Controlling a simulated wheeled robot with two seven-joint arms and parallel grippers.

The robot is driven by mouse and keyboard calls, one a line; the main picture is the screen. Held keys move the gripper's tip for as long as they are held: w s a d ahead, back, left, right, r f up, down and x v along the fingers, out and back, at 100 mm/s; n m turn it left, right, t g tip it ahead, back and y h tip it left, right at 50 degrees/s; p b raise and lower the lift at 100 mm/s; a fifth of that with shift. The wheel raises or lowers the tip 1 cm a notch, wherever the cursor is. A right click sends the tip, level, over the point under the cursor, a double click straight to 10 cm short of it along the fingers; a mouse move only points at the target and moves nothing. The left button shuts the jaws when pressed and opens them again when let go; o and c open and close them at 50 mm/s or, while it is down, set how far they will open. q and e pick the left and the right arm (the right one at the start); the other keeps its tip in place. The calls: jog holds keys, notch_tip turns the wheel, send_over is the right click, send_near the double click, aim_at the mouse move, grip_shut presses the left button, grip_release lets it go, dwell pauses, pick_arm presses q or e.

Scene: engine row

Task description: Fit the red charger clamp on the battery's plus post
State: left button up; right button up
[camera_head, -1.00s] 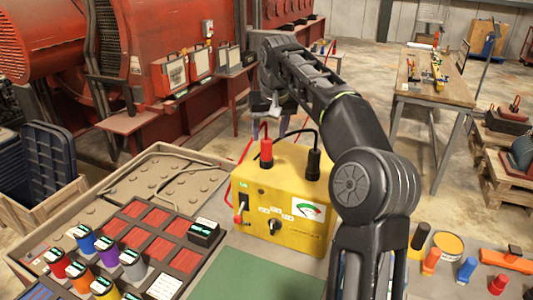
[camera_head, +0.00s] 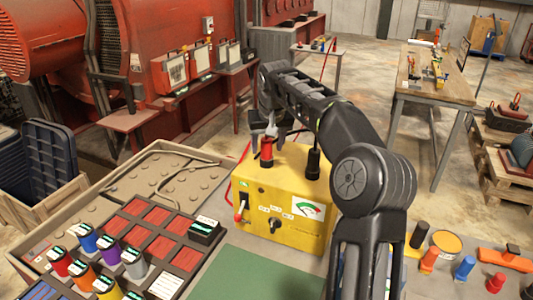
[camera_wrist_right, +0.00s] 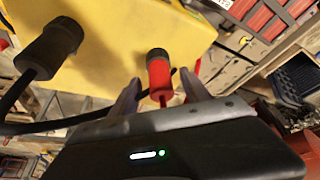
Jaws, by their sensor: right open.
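The red charger clamp (camera_head: 266,154) stands upright on top of the yellow charger box (camera_head: 290,180). It also shows in the right wrist view (camera_wrist_right: 159,75), with a dark cap at one end. My right gripper (camera_head: 267,136) is open just above and behind the clamp in the head view. In the right wrist view its two fingers (camera_wrist_right: 159,92) lie on either side of the clamp's line, and I cannot tell whether they touch it. A black clamp (camera_head: 313,163) stands to the right on the same box. I cannot make out a battery or its plus post. My left gripper is out of view.
A tray (camera_head: 137,212) with coloured cylinders stands to the left of the box. A green mat (camera_head: 255,275) lies in front. Coloured posts (camera_head: 466,268) and an orange tool (camera_head: 507,260) lie at the right. Black cable runs close to my right gripper.

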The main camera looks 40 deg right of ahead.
jog(key=shift+x, duration=0.95)
jog(key=shift+r, duration=0.1)
grip_shut()
dwell(0.4)
